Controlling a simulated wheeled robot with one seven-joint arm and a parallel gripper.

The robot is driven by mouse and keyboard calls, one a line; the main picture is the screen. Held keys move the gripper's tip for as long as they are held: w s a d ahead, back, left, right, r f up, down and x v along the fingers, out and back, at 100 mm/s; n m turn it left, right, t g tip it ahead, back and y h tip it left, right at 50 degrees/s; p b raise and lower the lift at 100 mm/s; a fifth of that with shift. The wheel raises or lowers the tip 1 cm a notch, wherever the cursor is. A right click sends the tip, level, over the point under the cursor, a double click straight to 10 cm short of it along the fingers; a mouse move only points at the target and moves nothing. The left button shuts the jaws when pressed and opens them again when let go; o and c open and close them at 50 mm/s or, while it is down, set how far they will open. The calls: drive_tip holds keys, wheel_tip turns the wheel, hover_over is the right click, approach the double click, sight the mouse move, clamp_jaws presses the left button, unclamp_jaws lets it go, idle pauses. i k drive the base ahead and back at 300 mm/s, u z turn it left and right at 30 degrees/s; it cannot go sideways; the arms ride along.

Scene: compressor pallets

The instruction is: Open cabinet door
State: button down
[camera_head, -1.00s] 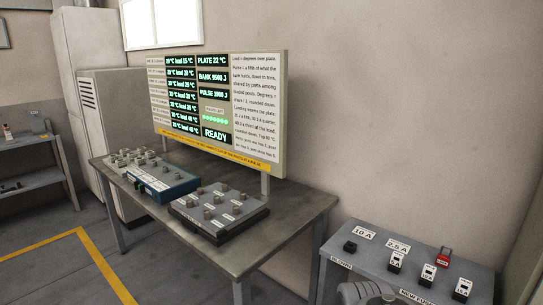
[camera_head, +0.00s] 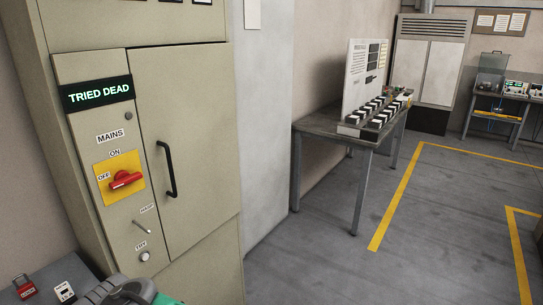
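The beige cabinet (camera_head: 70,30) stands at the left of the head view. Its door (camera_head: 205,150) is shut, with a black vertical bar handle (camera_head: 167,169) near its left edge. Left of the door is a panel with a lit sign (camera_head: 97,93) reading "TRIED DEAD". Below it, a red rotary switch (camera_head: 125,179) sits on a yellow plate under the label "MAINS". Its knob lies nearly level, toward "OFF". A small lever (camera_head: 142,226) marked "HASP" and a round button (camera_head: 145,256) marked "TRY" are lower down.
A grey bench (camera_head: 65,278) with a red padlock-like item (camera_head: 26,287) is at the lower left. A table (camera_head: 325,128) with a board and several switches stands beyond the cabinet. The floor (camera_head: 315,265) right of the cabinet is clear, with yellow lines.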

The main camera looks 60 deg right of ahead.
sight(184, 102)
drive_tip(key=z, duration=1.5)
drive_tip(key=k, duration=0.3)
drive_tip(key=u, duration=1.15)
drive_tip(key=i, duration=0.7)
drive_tip(key=u, duration=0.15)
